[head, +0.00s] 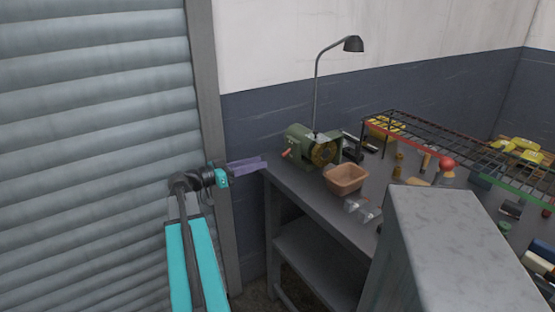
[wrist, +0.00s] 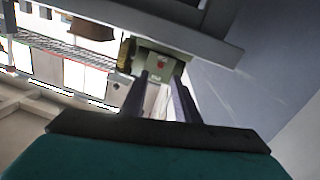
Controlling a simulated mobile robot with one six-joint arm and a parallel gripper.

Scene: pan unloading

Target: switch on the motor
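The motor (head: 300,143) is a green machine with a round yellow-brown face, standing near the left end of the grey workbench (head: 320,198). A small red part (head: 286,154) shows on its left end. In the wrist view the green motor (wrist: 172,62) lies beyond my fingertips, with a red button-like spot (wrist: 160,63) on its near side. My gripper (head: 262,162) has purple fingers pointing right, just left of the motor and apart from it. In the wrist view my gripper (wrist: 162,78) has its fingers apart with nothing between them.
A lamp (head: 317,90) rises behind the motor. A tan bin (head: 346,177) and clear containers (head: 362,209) stand on the bench to the right. A wire rack (head: 450,145) and loose parts lie farther right. A grey cabinet (head: 445,235) is in front; a shutter (head: 95,130) is left.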

